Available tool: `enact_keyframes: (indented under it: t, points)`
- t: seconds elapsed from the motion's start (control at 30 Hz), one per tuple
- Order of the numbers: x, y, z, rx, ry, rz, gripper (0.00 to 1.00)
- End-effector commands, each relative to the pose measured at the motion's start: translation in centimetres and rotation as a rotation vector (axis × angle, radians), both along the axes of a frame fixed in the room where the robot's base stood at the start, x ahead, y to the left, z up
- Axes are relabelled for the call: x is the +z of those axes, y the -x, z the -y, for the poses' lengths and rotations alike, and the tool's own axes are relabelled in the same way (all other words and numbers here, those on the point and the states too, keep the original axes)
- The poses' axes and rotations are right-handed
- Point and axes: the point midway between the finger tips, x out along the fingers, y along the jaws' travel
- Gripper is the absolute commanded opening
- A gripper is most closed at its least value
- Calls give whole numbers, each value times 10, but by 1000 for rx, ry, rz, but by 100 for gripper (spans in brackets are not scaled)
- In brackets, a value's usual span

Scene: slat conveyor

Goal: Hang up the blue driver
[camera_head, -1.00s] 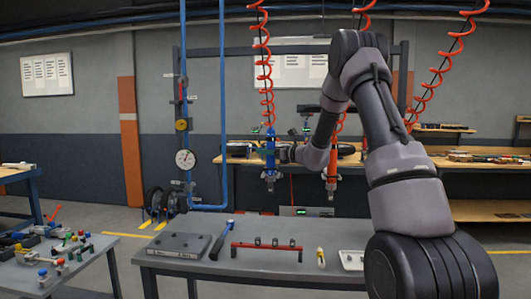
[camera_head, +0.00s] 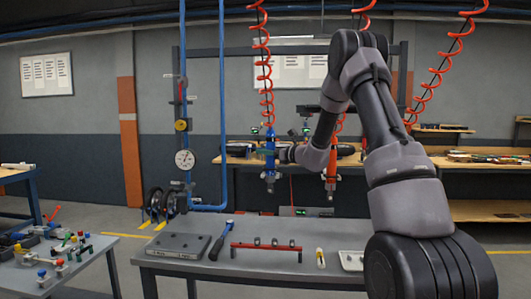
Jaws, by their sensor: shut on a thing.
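The blue driver (camera_head: 270,161) is upright in mid-air below a red coiled hose (camera_head: 267,75), above and behind the near grey table. My gripper (camera_head: 275,153) reaches it from the right and is shut on its body. The fingertips are small and partly hidden, so their exact grip is hard to see. The top of the driver meets the lower end of the coil; whether it is hooked there cannot be told.
An orange-red driver (camera_head: 331,172) hangs to the right, close to my forearm. The near table (camera_head: 185,265) holds a dark plate (camera_head: 180,245), a hammer (camera_head: 221,241) and a red bar (camera_head: 266,247). Blue pipes (camera_head: 222,110) stand to the left.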

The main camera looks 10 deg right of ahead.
Motion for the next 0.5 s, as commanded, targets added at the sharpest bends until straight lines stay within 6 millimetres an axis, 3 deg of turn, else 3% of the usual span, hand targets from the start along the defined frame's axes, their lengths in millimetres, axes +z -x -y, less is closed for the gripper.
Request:
enact_keyframes:
  t: [0.5]
  points:
    - [-9,0,0,-1,-1,0,0]
